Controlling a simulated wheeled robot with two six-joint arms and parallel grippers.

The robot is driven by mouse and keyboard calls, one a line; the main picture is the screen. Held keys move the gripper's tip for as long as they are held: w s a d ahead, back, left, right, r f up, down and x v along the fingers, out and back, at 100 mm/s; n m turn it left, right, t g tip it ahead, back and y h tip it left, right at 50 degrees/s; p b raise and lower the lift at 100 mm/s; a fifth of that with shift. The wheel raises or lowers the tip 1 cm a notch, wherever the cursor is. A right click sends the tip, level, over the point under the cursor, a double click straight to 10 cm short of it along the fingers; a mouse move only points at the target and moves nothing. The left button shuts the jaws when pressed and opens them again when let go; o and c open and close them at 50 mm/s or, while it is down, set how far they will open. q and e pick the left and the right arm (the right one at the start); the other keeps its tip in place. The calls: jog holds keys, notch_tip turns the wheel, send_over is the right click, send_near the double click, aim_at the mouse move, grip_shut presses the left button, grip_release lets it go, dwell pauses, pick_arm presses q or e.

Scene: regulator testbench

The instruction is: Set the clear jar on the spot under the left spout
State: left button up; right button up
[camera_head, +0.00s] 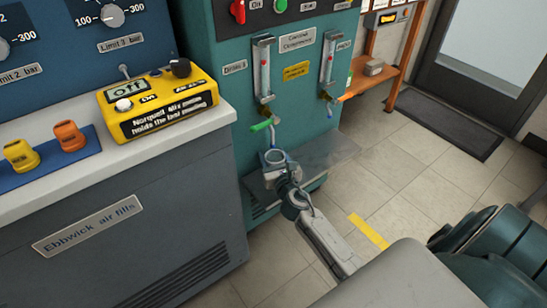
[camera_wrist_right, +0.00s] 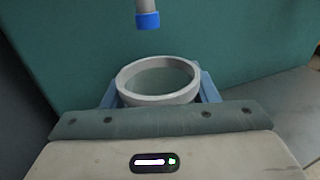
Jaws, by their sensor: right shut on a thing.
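The clear jar (camera_head: 276,155) is upright, with its round open rim facing up. My right gripper (camera_head: 274,163) is shut on it, with the blue fingers on either side of the jar (camera_wrist_right: 157,80) in the right wrist view. The left spout (camera_head: 272,132) hangs from the teal cabinet just above and behind the jar. A spout with a blue tip (camera_wrist_right: 148,20) shows beyond the jar's rim in the wrist view. The jar is over the left part of the grey ledge (camera_head: 330,152); I cannot tell whether it touches it. The spot is hidden. My left gripper is not in view.
The right spout (camera_head: 329,110) hangs farther right on the cabinet (camera_head: 225,60). A green lever (camera_head: 262,125) sticks out by the left spout. A grey counter (camera_head: 120,160) on the left holds a yellow meter (camera_head: 160,100). The ledge's right part is clear.

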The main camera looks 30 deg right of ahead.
jog(key=shift+f, duration=0.2)
jog(key=shift+f+b, duration=0.2)
jog(key=shift+b, duration=0.15)
jog(key=o, duration=1.1)
jog(key=v, duration=1.1)
